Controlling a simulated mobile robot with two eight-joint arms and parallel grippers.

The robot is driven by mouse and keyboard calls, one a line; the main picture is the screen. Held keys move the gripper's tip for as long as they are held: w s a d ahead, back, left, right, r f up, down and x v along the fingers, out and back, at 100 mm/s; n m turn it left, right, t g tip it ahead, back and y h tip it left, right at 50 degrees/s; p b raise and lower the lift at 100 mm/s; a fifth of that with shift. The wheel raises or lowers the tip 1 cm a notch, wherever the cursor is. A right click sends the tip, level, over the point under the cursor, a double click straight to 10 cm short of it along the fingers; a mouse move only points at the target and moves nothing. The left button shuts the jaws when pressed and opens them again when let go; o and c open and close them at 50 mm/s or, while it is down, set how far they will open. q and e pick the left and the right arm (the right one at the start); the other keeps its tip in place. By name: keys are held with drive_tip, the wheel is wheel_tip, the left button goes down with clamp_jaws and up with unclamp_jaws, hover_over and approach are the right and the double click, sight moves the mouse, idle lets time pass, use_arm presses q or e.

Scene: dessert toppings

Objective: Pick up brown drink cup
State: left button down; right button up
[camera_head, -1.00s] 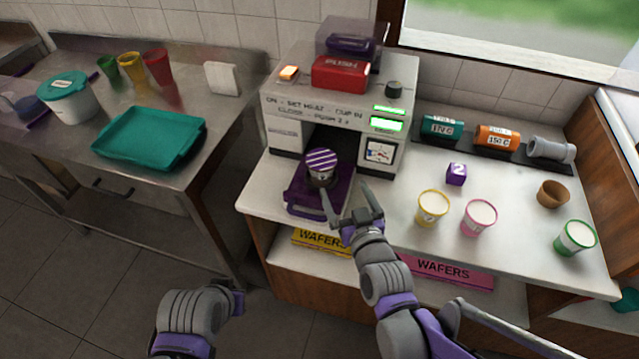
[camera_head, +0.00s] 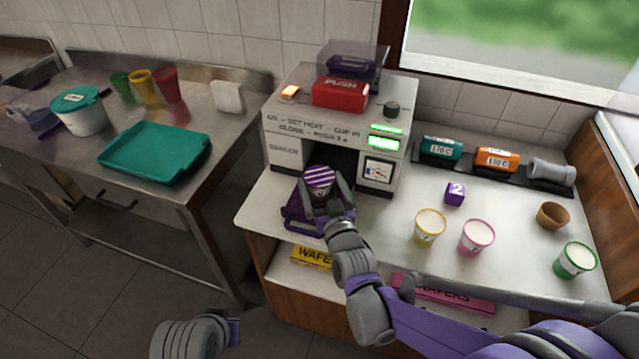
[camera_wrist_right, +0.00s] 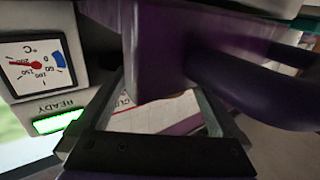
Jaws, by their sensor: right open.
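A small brown cup (camera_head: 552,216) stands upright at the right end of the white counter, with no gripper near it. A dark round container with a purple-and-white striped top (camera_head: 320,177) stands on a purple tray (camera_head: 292,222) at the machine's opening. My right gripper (camera_head: 324,194) is open, with its fingers on either side of this container; I cannot tell whether they touch it. In the right wrist view, a large purple part (camera_wrist_right: 185,45) fills the upper middle, above and between the fingers. Of my left arm only a link shows at the lower left; its gripper is out of view.
The machine (camera_head: 330,130) stands behind the tray. A purple number cube (camera_head: 455,194), a yellow cup (camera_head: 430,228), a pink cup (camera_head: 477,237) and a green cup (camera_head: 575,261) stand on the counter. Canisters line the back wall. A steel table with a teal tray (camera_head: 155,153) is at left.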

drive_tip(key=shift+x, duration=1.2)
drive_tip(key=shift+s+d, duration=0.1)
drive_tip(key=c, duration=1.4)
drive_tip(key=shift+r, duration=0.1)
